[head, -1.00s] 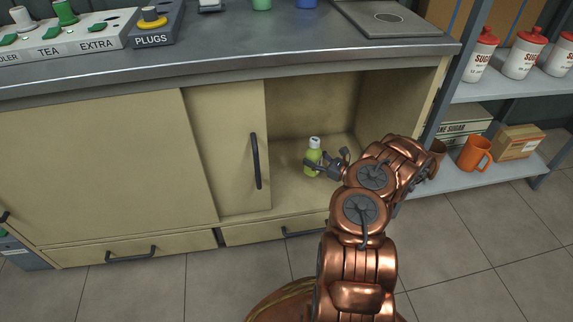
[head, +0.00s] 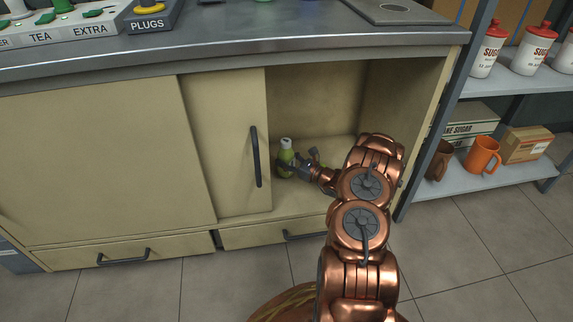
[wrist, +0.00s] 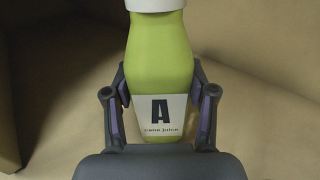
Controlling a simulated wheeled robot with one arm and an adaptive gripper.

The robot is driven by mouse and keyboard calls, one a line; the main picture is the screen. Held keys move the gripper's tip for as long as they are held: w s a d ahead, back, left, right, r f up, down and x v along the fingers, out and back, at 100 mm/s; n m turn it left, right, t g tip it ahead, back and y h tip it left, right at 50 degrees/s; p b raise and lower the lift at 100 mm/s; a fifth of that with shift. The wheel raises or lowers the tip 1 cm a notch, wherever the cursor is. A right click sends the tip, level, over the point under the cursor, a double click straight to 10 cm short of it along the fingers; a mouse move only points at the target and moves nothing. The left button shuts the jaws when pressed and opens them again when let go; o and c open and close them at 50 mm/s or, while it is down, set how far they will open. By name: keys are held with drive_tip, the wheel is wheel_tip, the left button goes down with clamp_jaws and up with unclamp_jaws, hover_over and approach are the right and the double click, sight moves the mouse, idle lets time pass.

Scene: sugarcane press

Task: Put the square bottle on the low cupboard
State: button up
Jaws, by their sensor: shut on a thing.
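The square bottle (head: 286,157) is green with a white cap and stands upright inside the open bay of the low cupboard (head: 330,98), close to the edge of its sliding door. In the wrist view the bottle (wrist: 157,60) carries a white label with a black "A" and the words "cane juice". My gripper (head: 291,168) reaches into the bay from the right and is shut on the bottle, with a finger on each side of its lower part in the wrist view (wrist: 158,115). I cannot tell whether the bottle's base touches the cupboard floor.
The sliding door with its dark handle (head: 256,157) covers the bay's left side. A metal worktop (head: 230,60) hangs over it. A shelf rack (head: 470,180) at the right holds jars, boxes, a brown mug (head: 439,162) and an orange mug (head: 482,155). The bay floor right of the bottle looks clear.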

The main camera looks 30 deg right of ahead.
drive_tip(key=shift+f, duration=0.35)
drive_tip(key=o, duration=1.4)
drive_tip(key=shift+r, duration=0.1)
drive_tip(key=shift+s+d+r+p, duration=0.1)
drive_tip(key=shift+s+d+p, duration=0.1)
drive_tip(key=shift+s+p, duration=0.2)
drive_tip(key=p+v, duration=0.4)
drive_tip(key=v, duration=0.7)
drive_tip(key=shift+s+p, duration=0.1)
drive_tip(key=shift+p, duration=0.2)
